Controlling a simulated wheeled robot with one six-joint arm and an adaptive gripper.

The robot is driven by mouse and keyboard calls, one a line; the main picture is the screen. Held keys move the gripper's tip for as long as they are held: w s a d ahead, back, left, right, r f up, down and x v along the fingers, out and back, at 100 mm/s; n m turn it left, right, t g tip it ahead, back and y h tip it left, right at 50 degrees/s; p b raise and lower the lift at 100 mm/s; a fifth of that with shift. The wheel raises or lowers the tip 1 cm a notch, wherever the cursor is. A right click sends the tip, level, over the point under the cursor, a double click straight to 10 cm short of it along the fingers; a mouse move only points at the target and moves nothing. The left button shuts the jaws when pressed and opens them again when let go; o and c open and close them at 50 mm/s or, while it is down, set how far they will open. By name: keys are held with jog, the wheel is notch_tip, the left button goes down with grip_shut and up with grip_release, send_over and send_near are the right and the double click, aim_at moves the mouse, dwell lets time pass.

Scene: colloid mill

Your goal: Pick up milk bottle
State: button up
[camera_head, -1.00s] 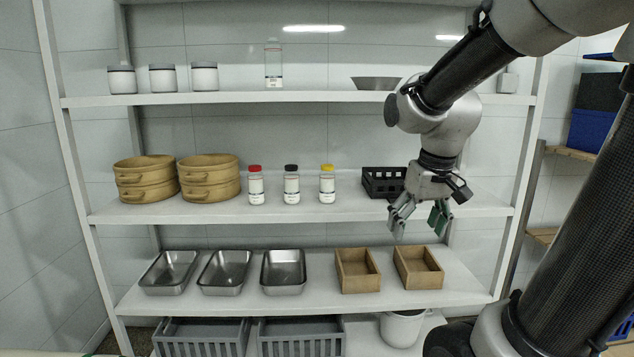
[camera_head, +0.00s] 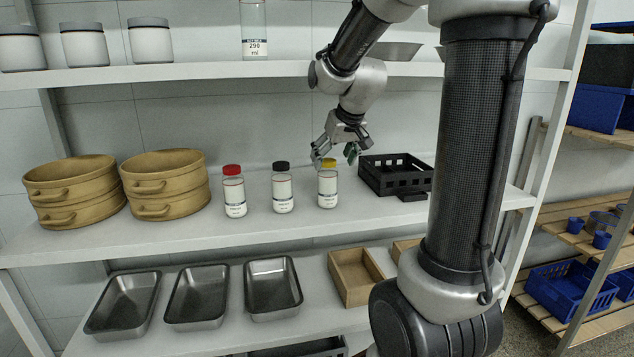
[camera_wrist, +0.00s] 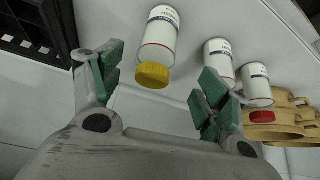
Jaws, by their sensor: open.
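Three white-labelled bottles stand upright on the middle shelf: one with a red cap (camera_head: 234,192), one with a black cap (camera_head: 283,188) and one with a yellow cap (camera_head: 327,188). Their label text is too small to read, so I cannot tell which holds milk. My gripper (camera_head: 334,157) is open and empty at the yellow-capped bottle's top. In the wrist view, the yellow cap (camera_wrist: 152,75) appears between the green-padded fingers of my gripper (camera_wrist: 160,72); contact cannot be told. The black-capped bottle (camera_wrist: 219,58) and red-capped bottle (camera_wrist: 257,84) are to the right.
A black crate (camera_head: 396,178) stands close right of the yellow-capped bottle. Bamboo steamers (camera_head: 165,183) are on the left. The top shelf (camera_head: 200,74) above holds jars and a clear bottle (camera_head: 253,25) marked 290 ml. Metal trays (camera_head: 197,297) and a wooden box (camera_head: 354,276) are below.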

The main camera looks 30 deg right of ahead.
aim_at(330, 165)
jog(key=shift+w, duration=0.2)
jog(key=x, duration=0.7)
jog(key=shift+w+d+f, duration=0.15)
jog(key=shift+d+f, duration=0.1)
jog(key=c, duration=1.3)
jog(key=shift+r, duration=0.2)
